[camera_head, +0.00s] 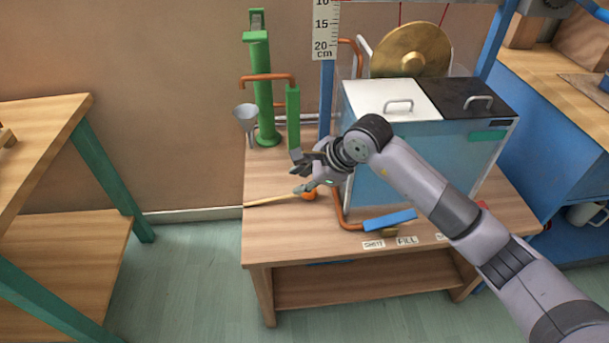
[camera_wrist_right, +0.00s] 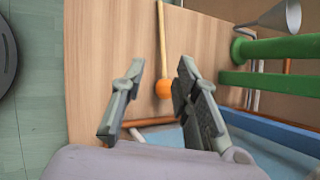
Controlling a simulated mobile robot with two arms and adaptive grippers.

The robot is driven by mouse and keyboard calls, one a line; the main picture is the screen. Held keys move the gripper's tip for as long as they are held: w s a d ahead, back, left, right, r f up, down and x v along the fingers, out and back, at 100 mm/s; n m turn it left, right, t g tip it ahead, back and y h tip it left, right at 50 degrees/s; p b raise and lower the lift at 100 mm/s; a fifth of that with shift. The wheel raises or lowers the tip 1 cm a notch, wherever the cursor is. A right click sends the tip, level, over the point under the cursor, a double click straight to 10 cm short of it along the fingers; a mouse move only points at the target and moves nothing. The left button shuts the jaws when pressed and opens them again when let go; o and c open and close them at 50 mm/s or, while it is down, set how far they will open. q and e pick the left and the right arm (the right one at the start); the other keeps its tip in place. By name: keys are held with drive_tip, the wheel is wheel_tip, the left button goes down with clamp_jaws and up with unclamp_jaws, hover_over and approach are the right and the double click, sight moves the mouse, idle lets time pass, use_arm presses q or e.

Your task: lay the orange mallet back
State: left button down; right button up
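The orange mallet has a pale wooden stick (camera_head: 270,200) and a round orange head (camera_head: 309,195). It appears to lie on the table's wooden top (camera_head: 262,228), with the stick pointing to the left edge. In the right wrist view the orange head (camera_wrist_right: 164,89) shows between the fingers, with the stick running away to the top. My right gripper (camera_head: 297,173) is open and empty, just above and beside the mallet head. The right wrist view shows its two fingers (camera_wrist_right: 160,70) spread apart. My left gripper is in neither view.
A green pump (camera_head: 262,90) and a metal funnel (camera_head: 246,117) stand behind the mallet. A blue tank (camera_head: 400,160) with white and black lids and a brass gong (camera_head: 411,50) is at right. The front left tabletop is clear.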

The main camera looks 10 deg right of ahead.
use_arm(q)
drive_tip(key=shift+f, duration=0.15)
use_arm(e)
drive_tip(key=shift+s+d+r, duration=0.25)
drive_tip(key=shift+r, duration=0.15)
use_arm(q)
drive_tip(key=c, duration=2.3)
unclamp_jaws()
